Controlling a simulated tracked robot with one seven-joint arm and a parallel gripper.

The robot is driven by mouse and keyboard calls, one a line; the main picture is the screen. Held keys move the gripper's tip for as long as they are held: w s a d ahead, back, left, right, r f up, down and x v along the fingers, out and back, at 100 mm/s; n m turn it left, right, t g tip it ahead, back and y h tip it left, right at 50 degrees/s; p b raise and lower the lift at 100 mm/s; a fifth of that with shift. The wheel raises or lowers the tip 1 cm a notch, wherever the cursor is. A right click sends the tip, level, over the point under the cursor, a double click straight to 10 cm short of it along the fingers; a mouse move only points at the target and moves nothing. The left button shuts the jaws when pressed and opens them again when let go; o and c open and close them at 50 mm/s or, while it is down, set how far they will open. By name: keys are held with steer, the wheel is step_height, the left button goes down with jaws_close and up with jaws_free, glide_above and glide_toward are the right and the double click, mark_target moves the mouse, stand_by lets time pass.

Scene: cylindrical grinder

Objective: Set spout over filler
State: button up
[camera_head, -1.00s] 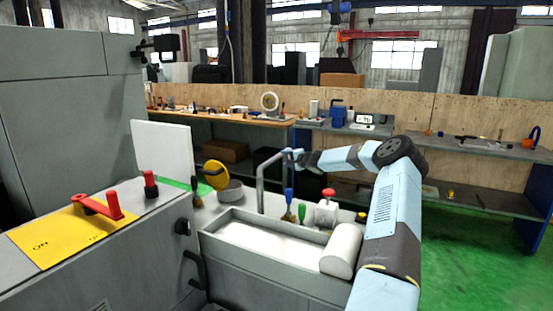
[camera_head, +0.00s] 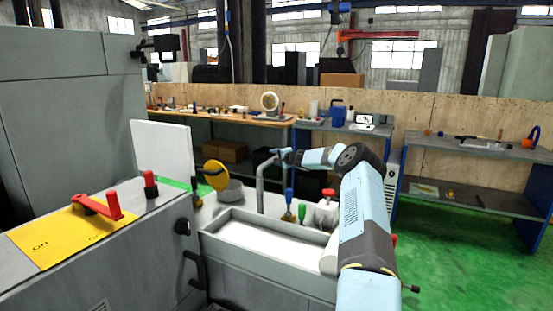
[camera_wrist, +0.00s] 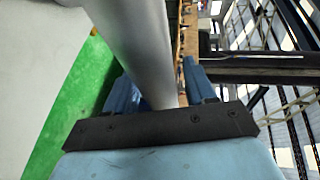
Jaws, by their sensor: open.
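The spout (camera_head: 260,186) is a grey bent pipe standing at the back edge of the machine's trough. In the wrist view its smooth grey tube (camera_wrist: 140,45) runs between my blue fingers. My gripper (camera_head: 280,153) is at the upper bend of the spout in the head view. In the wrist view my gripper (camera_wrist: 160,78) is open, with one finger on each side of the tube. Whether a finger touches it I cannot tell. The filler (camera_head: 231,192) looks to be the round grey neck left of the spout, with a yellow lid (camera_head: 215,175) tilted up beside it.
A white-bottomed trough (camera_head: 265,240) lies in front of the spout. Blue-handled (camera_head: 289,200) and green-handled (camera_head: 302,212) tools and a red-topped part (camera_head: 327,200) stand close on its right. A white panel (camera_head: 163,155) stands left of the filler.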

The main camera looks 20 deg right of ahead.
steer(key=shift+c, duration=0.3)
jaws_close()
steer(key=shift+f, duration=0.1)
steer(key=shift+d, duration=0.15)
